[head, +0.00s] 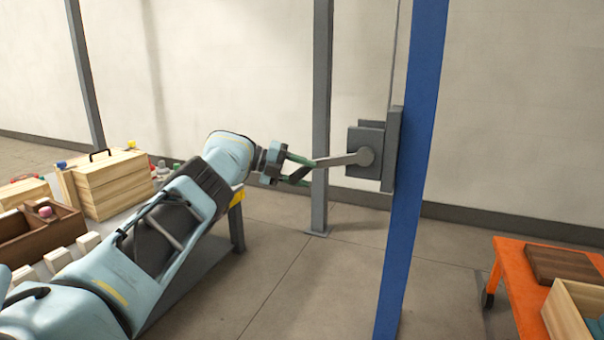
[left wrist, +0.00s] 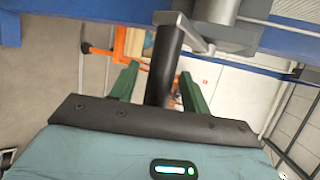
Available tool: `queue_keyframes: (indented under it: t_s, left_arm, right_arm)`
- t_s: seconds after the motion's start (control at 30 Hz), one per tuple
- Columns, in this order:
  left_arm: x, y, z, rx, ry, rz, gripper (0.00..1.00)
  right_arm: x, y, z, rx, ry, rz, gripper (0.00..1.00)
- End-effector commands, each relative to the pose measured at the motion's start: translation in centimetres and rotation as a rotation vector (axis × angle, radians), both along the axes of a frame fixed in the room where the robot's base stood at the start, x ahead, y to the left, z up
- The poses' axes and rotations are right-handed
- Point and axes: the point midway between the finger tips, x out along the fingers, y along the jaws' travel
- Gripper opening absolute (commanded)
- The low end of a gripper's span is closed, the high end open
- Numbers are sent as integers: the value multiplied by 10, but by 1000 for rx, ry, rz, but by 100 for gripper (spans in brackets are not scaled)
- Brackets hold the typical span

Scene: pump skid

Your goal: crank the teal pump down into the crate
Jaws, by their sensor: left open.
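A grey winch (head: 366,148) is fixed to the blue post, with a cable running up from it. Its crank arm (head: 338,160) points left. The dark crank grip (head: 298,175) hangs at its end. My left gripper (head: 303,168) is at this grip, its green fingers open. In the left wrist view, the black grip (left wrist: 164,62) stands between the two green fingers (left wrist: 159,78), with gaps visible beside it. My right gripper is out of view.
The blue post (head: 412,170) and a grey post (head: 321,110) stand close to the winch. An orange cart (head: 512,285) with a wooden box (head: 566,318) and a dark board (head: 562,264) is at right. Wooden boxes (head: 108,185) and loose items crowd the left. Floor between is clear.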

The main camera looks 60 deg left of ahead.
Motion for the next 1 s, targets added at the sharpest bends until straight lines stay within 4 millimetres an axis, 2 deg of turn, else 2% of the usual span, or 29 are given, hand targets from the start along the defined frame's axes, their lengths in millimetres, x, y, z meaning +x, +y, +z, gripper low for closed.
queue_keyframes:
  t_s: [0.17,0.63,1.0]
  left_arm:
    - [-4,3,2,1,-1,3,47]
    - [-55,39,21,1,-1,1,47]
    - [-61,42,24,0,0,0,47]
  right_arm:
    - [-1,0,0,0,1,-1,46]
    - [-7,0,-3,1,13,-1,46]
    - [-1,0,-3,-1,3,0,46]
